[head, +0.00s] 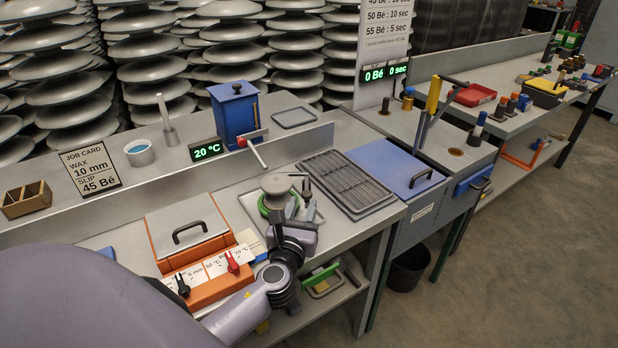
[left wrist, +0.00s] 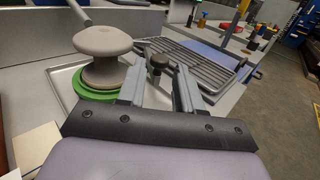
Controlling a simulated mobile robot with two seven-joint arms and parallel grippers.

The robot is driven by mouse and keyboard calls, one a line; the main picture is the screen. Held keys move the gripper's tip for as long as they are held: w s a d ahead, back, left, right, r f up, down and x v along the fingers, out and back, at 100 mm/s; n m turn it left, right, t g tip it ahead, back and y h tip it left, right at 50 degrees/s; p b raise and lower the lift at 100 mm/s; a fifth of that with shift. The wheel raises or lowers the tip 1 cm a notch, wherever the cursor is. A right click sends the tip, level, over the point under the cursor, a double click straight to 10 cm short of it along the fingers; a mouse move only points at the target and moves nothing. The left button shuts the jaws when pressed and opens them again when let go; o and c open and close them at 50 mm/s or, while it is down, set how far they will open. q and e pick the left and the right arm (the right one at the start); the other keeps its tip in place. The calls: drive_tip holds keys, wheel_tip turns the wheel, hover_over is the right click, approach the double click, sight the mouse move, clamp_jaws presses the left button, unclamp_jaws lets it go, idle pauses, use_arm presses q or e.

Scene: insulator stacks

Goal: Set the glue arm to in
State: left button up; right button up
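A thin arm with a dark round knob (left wrist: 158,62) stands close to the grey insulator (left wrist: 104,50) on its green ring; I take it for the glue arm, but no label shows. In the head view its dark bar (head: 303,177) is beside the insulator (head: 277,184). My left gripper (head: 301,208) is open above the tray, its fingers pointing at this arm. In the left wrist view the knob appears between the fingertips of the left gripper (left wrist: 161,72); contact cannot be told. My right gripper is not in view.
A slatted grey rack (head: 347,182) lies right of the gripper. A blue tank (head: 236,112) with a red-ended handle stands behind. An orange box (head: 188,233) with dials is at the left. A blue-lidded bath (head: 395,172) is further right.

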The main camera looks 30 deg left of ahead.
sight(306, 197)
use_arm(q)
drive_tip(key=shift+x, duration=3.65)
drive_tip(key=shift+s, duration=0.1)
clamp_jaws()
